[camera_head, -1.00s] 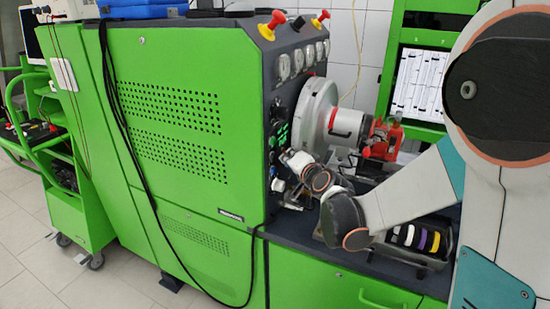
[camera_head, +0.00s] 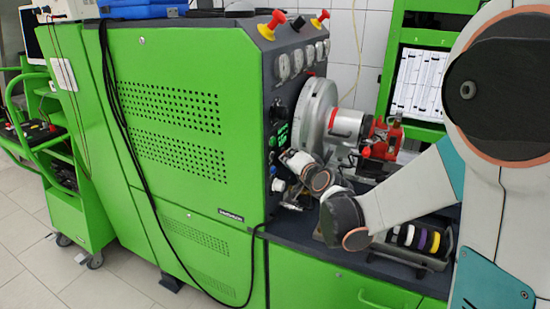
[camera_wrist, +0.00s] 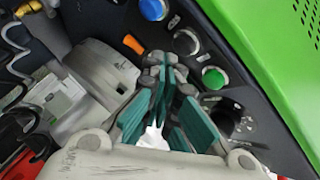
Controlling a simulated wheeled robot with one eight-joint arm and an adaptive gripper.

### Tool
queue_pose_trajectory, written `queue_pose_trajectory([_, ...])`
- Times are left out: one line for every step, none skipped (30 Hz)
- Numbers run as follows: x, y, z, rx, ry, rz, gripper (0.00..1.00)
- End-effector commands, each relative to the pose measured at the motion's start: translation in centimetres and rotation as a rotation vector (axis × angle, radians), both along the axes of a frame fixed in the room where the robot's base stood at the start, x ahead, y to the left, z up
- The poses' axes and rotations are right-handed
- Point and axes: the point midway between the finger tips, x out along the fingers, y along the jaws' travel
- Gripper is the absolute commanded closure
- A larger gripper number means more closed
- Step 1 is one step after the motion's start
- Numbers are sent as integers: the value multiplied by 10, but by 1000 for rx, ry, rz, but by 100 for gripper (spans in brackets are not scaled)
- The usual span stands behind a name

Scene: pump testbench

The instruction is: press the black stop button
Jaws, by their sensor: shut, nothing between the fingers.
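In the wrist view, my gripper (camera_wrist: 166,72) is shut and empty, its teal fingers pointing at the dark control panel. A round button with a pale metal ring and a dark grey face (camera_wrist: 186,42) is just beyond and right of the fingertips; it may be the black stop button. I cannot tell whether the fingertips touch it. A green button (camera_wrist: 214,78) is to the right, and a blue button (camera_wrist: 153,9) is at the top.
An orange switch (camera_wrist: 133,44) is left of the fingertips. A dark knob (camera_wrist: 224,120) lies below the green button. In the head view, the silver disc (camera_head: 316,118) and red fixture (camera_head: 381,140) are close beside my arm. The green cabinet (camera_head: 190,130) fills the left.

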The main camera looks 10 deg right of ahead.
Motion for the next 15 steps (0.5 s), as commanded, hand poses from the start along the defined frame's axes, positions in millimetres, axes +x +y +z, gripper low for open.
queue_pose_trajectory([1, 2, 0, 0, 1, 1, 100])
queue_pose_trajectory([1, 2, 0, 0, 0, 1, 100])
queue_pose_trajectory([2, 4, 0, 1, 0, 1, 100])
queue_pose_trajectory([3, 5, 0, 1, 0, 1, 100])
queue_pose_trajectory([3, 5, 0, 0, 0, 1, 100])
queue_pose_trajectory([4, 6, 0, -1, 0, 1, 100])
queue_pose_trajectory([4, 6, 0, -1, 0, 1, 100])
queue_pose_trajectory([4, 7, 0, -1, 0, 1, 100])
queue_pose_trajectory([4, 7, 0, 0, 1, 1, 100])
queue_pose_trajectory([4, 6, 0, 0, 1, 1, 100])
queue_pose_trajectory([4, 6, 0, 0, 1, 1, 100])
queue_pose_trajectory([4, 6, 0, 0, 1, 1, 100])
queue_pose_trajectory([4, 6, 0, 0, 0, 0, 100])
queue_pose_trajectory([4, 6, 0, 0, 0, 0, 100])
queue_pose_trajectory([4, 6, 0, 0, 0, 0, 100])
